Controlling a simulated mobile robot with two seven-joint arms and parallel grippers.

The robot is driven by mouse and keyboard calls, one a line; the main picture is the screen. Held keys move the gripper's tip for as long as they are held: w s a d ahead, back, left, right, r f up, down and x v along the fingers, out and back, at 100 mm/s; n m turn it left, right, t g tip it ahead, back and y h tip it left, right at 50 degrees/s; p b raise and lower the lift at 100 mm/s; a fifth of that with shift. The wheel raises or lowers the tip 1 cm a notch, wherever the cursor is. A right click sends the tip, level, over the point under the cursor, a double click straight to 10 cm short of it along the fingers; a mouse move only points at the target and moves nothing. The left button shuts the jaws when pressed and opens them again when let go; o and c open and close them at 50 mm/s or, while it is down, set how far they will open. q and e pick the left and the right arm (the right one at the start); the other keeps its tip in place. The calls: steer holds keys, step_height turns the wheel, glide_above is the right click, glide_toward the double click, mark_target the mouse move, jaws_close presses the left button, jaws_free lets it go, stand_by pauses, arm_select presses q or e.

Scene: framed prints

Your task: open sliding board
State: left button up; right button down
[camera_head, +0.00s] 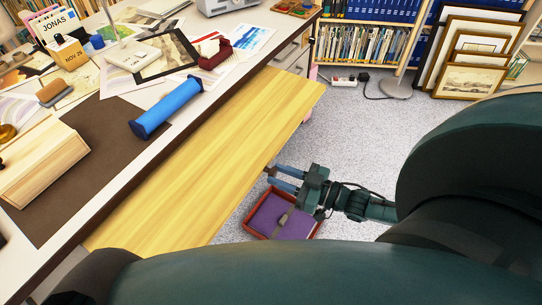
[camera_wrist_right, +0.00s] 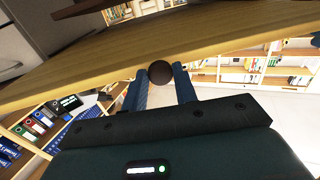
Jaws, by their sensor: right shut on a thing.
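The sliding board (camera_head: 215,150), a pale yellow wooden panel, sticks out from under the desk top (camera_head: 100,205) over the floor. Its underside and front edge (camera_wrist_right: 100,80) cross the right wrist view. A dark round knob (camera_wrist_right: 160,70) sits at that edge. My right gripper (camera_head: 272,174) is at the board's front edge, with its two blue fingers on either side of the knob, shut on it. My left gripper is not in view.
A red tray (camera_head: 262,236) with a purple lining is below the right gripper. A blue cylinder (camera_head: 166,107) and a wooden box (camera_head: 40,165) lie on the desk. Framed prints (camera_head: 468,80) lean at the back right.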

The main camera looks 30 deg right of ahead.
steer(key=shift+s+f, duration=0.1)
steer(key=shift+s, duration=0.05)
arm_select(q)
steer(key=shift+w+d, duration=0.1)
arm_select(e)
steer(key=c, duration=1.1)
jaws_free()
arm_select(q)
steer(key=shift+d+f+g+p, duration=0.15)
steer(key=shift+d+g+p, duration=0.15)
steer(key=shift+p, duration=0.25)
arm_select(e)
steer(key=v, duration=1.3)
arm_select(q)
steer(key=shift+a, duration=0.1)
arm_select(e)
steer(key=shift+d, duration=0.15)
